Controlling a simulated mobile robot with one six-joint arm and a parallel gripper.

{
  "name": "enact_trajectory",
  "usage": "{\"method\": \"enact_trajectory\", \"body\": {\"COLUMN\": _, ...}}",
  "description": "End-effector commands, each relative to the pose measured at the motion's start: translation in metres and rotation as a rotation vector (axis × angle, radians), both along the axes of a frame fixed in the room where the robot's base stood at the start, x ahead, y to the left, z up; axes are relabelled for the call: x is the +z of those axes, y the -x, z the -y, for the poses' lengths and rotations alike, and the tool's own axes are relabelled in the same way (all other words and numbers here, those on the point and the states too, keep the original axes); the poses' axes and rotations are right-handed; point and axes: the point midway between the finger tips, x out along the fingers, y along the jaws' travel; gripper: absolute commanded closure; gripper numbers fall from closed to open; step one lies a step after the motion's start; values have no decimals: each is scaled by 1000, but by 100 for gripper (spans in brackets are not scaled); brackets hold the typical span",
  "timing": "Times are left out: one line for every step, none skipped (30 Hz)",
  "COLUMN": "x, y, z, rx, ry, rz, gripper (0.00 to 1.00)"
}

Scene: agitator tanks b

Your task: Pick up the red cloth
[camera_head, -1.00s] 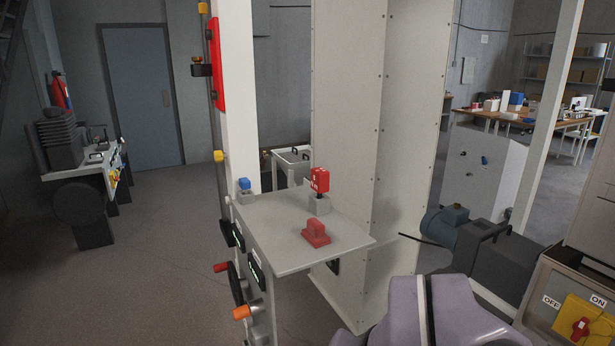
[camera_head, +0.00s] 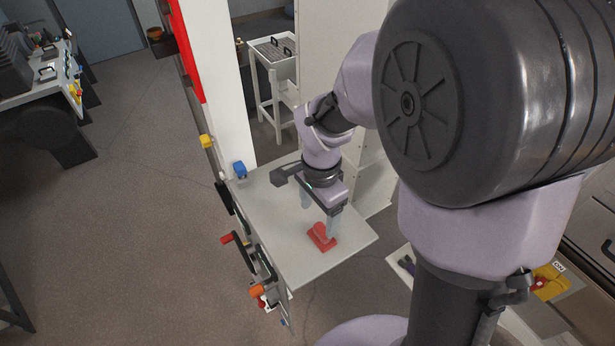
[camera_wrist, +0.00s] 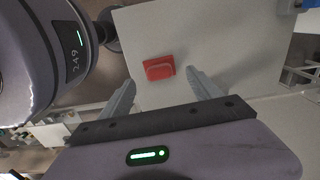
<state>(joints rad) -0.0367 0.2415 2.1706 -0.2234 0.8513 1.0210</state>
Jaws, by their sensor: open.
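The red cloth (camera_head: 321,238) lies as a small raised red shape on the light grey shelf top (camera_head: 287,246), near its front right part. My gripper (camera_head: 319,213) points down over the shelf, just behind the cloth, with its two pale fingers apart and nothing between them. In the wrist view the cloth (camera_wrist: 158,68) shows just beyond the fingertips and between their lines. My gripper (camera_wrist: 161,80) is open there. I cannot tell how high the fingertips are above the cloth.
A small blue-topped block (camera_head: 239,170) stands at the shelf's back left corner. A red handle (camera_head: 227,239) and an orange knob (camera_head: 256,291) stick out on the shelf's left side. A white post (camera_head: 215,90) rises behind it. The shelf's left half is clear.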

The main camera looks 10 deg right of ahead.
Motion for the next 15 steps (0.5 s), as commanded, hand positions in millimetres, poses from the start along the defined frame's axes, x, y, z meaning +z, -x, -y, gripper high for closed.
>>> {"method": "enact_trajectory", "body": {"x": -11, "y": 1, "z": 0, "rx": 1, "ry": 0, "rz": -3, "gripper": 27}}
{"method": "enact_trajectory", "body": {"x": -15, "y": 0, "z": 0, "rx": 1, "ry": 0, "rz": -2, "gripper": 27}}
{"method": "enact_trajectory", "body": {"x": -19, "y": 1, "z": 0, "rx": 0, "ry": 0, "rz": -2, "gripper": 27}}
{"method": "enact_trajectory", "body": {"x": -22, "y": 0, "z": 0, "rx": 0, "ry": -1, "rz": -1, "gripper": 27}}
{"method": "enact_trajectory", "body": {"x": -25, "y": 0, "z": 1, "rx": -1, "ry": -1, "rz": -1, "gripper": 27}}
{"method": "enact_trajectory", "body": {"x": -30, "y": 0, "z": 3, "rx": -1, "ry": 0, "rz": -1, "gripper": 27}}
{"method": "enact_trajectory", "body": {"x": -35, "y": 1, "z": 5, "rx": -1, "ry": 0, "rz": -3, "gripper": 27}}
{"method": "enact_trajectory", "body": {"x": -41, "y": 1, "z": 7, "rx": -2, "ry": 0, "rz": -3, "gripper": 27}}
{"method": "enact_trajectory", "body": {"x": -49, "y": 2, "z": 11, "rx": -2, "ry": 0, "rz": -4, "gripper": 27}}
{"method": "enact_trajectory", "body": {"x": -55, "y": 2, "z": 13, "rx": -2, "ry": 0, "rz": -3, "gripper": 27}}
{"method": "enact_trajectory", "body": {"x": -61, "y": 2, "z": 13, "rx": 0, "ry": 0, "rz": -3, "gripper": 27}}
{"method": "enact_trajectory", "body": {"x": -67, "y": 1, "z": 12, "rx": 1, "ry": 0, "rz": -2, "gripper": 27}}
{"method": "enact_trajectory", "body": {"x": -71, "y": 1, "z": 12, "rx": 2, "ry": 0, "rz": -1, "gripper": 27}}
{"method": "enact_trajectory", "body": {"x": -74, "y": 1, "z": 12, "rx": 1, "ry": -1, "rz": -1, "gripper": 27}}
{"method": "enact_trajectory", "body": {"x": -75, "y": 1, "z": 12, "rx": 1, "ry": 0, "rz": 1, "gripper": 27}}
